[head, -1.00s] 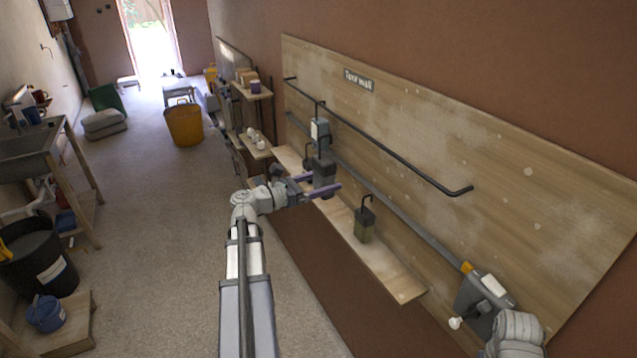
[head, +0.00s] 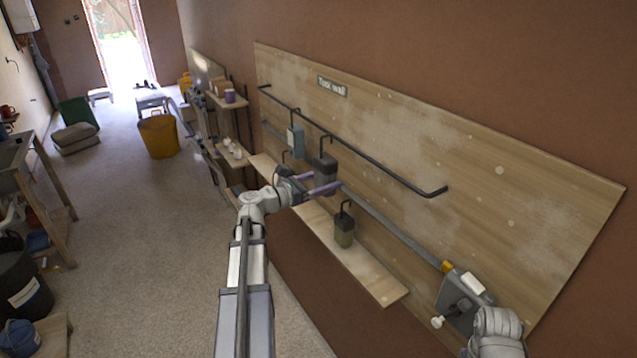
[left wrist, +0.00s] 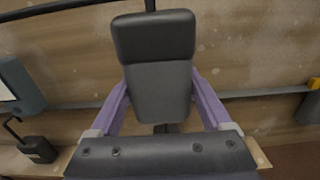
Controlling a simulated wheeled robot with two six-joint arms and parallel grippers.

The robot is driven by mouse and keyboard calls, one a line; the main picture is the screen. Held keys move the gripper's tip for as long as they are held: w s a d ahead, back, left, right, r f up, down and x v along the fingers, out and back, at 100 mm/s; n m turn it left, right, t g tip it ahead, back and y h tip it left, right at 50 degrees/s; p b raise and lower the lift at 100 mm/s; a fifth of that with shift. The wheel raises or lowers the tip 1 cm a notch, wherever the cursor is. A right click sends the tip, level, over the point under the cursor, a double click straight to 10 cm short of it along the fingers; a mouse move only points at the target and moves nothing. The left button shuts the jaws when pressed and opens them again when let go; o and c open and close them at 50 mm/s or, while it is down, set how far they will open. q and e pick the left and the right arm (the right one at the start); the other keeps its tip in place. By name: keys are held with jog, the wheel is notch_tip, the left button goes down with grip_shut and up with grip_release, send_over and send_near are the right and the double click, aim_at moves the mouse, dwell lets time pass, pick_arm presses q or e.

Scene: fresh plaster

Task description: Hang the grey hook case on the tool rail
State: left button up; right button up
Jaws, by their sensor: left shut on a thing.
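The grey hook case (head: 325,176) is a dark grey box with a thin black hook on top. My left gripper (head: 313,188) has its purple fingers shut on its sides. The case is upright, in front of the board, above the shelf. The tool rail (head: 380,158) is a black bar along the board. The hook's top shows close to the rail in the head view; I cannot tell whether it touches. In the left wrist view the case (left wrist: 155,60) fills the middle and its hook runs out of the top edge.
A blue-grey case (head: 296,143) hangs on the rail to the left. A green case (head: 344,232) with a hook stands on the shelf (head: 380,287), and a dark case sits farther back. A grey box (head: 452,295) with a yellow part ends the pipe at right. The rail's right stretch is empty.

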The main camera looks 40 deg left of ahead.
pick_arm(q)
jog(key=shift+w+d+f+b, duration=0.4)
jog(key=shift+w, duration=0.55)
jog(key=shift+w+d+f+b, duration=0.35)
jog(key=shift+w+d+b, duration=0.1)
jog(key=shift+w, duration=0.55)
jog(key=shift+w+d+f+b, duration=0.35)
jog(key=shift+w+d+f, duration=0.05)
jog(key=shift+w, duration=0.55)
jog(key=o, duration=1.4)
jog(key=shift+s, duration=0.1)
jog(key=v, duration=0.7)
jog(key=shift+s+a, duration=0.15)
jog(key=shift+s, duration=0.15)
jog(key=shift+w, duration=0.1)
